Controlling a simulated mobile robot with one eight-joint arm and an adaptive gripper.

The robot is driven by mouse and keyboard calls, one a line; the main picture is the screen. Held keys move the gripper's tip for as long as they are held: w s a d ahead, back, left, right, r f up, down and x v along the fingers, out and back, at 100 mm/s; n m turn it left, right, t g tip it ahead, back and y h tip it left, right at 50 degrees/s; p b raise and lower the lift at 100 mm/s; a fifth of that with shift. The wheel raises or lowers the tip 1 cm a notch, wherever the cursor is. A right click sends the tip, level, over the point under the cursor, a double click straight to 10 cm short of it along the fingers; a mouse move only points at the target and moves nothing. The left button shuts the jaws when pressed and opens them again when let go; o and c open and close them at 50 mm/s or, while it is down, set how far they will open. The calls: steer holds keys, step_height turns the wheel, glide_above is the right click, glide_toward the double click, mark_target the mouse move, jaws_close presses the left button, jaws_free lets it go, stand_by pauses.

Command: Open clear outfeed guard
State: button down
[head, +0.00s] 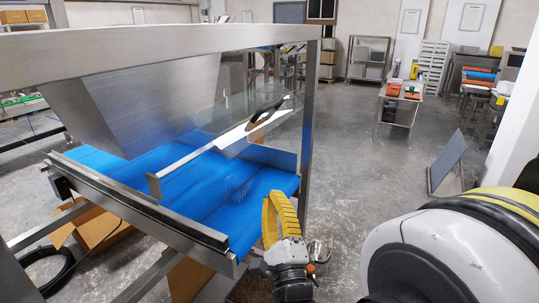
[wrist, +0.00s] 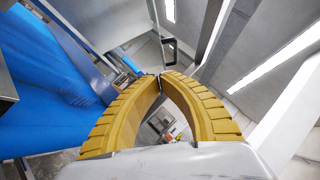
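The clear outfeed guard (head: 236,108) is a see-through panel inside the steel frame, above the blue conveyor belt (head: 240,190). A pale metal bar (head: 190,160) runs along its lower edge, and a black handle (head: 266,111) sits near its right end. I cannot tell the panel's exact angle. My gripper (head: 272,196) has yellow ribbed fingers and is low at the belt's right front corner, apart from the handle. In the wrist view the fingertips (wrist: 161,77) meet, with nothing seen between them.
A steel side rail (head: 140,200) edges the belt. Cardboard boxes (head: 95,228) lie under the conveyor. A cart (head: 398,108) is at the back right; the floor between is open.

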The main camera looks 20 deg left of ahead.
mark_target(240, 133)
steer(key=s+a+r+p+x, duration=0.1)
steer(key=s+x, duration=0.1)
steer(key=x, duration=1)
steer(key=shift+w+a+r, duration=0.25)
steer(key=shift+a+r, duration=0.05)
steer(key=shift+a, duration=0.2)
